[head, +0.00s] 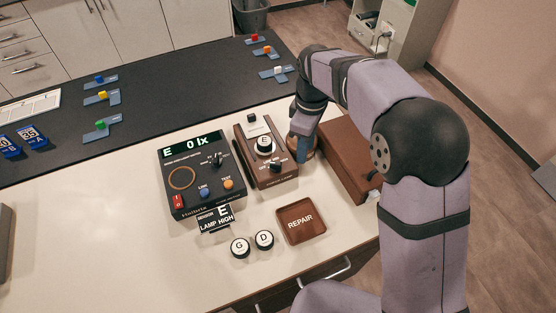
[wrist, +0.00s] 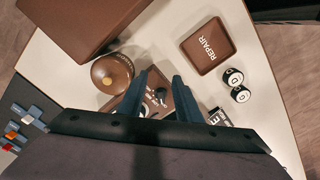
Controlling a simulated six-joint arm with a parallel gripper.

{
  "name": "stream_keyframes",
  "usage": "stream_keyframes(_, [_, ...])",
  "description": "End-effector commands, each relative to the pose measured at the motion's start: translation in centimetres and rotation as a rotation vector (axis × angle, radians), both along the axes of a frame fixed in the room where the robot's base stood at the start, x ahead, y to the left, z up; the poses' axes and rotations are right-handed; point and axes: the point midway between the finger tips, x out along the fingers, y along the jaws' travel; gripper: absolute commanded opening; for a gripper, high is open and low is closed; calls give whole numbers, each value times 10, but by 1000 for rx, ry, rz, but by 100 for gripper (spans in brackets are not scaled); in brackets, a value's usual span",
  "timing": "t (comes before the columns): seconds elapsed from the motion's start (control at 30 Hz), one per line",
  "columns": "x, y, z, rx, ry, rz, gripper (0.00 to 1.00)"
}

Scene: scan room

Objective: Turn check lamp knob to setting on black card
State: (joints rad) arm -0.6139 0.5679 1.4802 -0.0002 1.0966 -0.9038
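The brown check lamp box (head: 251,158) stands beside the black meter, with a black knob (head: 275,166) on its near end and a white disc marked E (head: 264,145) on top. The knob also shows in the wrist view (wrist: 159,92); its exact setting is too small to read. The black card (head: 217,219) reads SENSOR E, LAMP HIGH. My gripper (head: 303,152) is right of the lamp box in the head view. In the wrist view its two blue-grey fingers (wrist: 160,76) are apart and empty, with the knob showing between them, apparently below them.
The meter (head: 196,174) shows E 0 lx. A round brown object (wrist: 112,73) is close beside my gripper, and a large brown case (head: 345,154) stands right of it. Discs G (head: 240,247) and D (head: 264,240) and the REPAIR tray (head: 301,221) lie in front.

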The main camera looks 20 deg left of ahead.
Motion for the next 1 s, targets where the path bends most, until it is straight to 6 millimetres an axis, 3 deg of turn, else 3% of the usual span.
stream_keyframes(0.03, [-1,20,-5,0,0,76,31])
stream_keyframes(0.1, [-3,40,-8,0,0,165,31])
stream_keyframes(0.3, [-8,70,-11,1,0,302,31])
stream_keyframes(0.63, [-8,73,-19,1,0,317,31])
stream_keyframes(1.0, [-9,72,-62,0,2,315,31])
